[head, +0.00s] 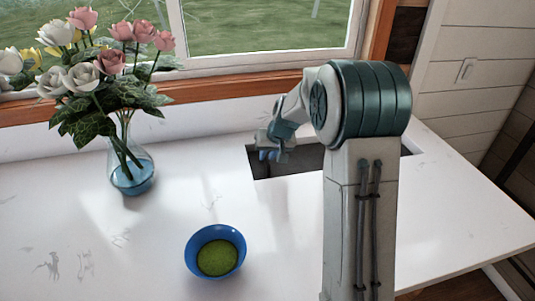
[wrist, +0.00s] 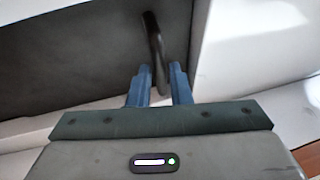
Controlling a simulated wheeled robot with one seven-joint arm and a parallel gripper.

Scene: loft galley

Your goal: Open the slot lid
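The slot (head: 300,163) is a dark rectangular recess in the white counter, partly hidden behind my arm in the head view. The dark grey lid (wrist: 85,58) fills much of the upper left of the wrist view. A thin, dark, curved handle (wrist: 154,45) stands out from it. My gripper (head: 272,153) is at the slot's left end. In the wrist view its blue fingers (wrist: 160,72) are a little apart, one on each side of the handle's near end. Narrow gaps seem to show beside the handle, so I see no firm grip.
A blue bowl with green contents (head: 217,257) stands on the counter in front. A glass vase of flowers (head: 130,172) stands at the left. The window wall (head: 200,93) rises behind the slot. The counter (head: 110,250) between and around these is mostly clear.

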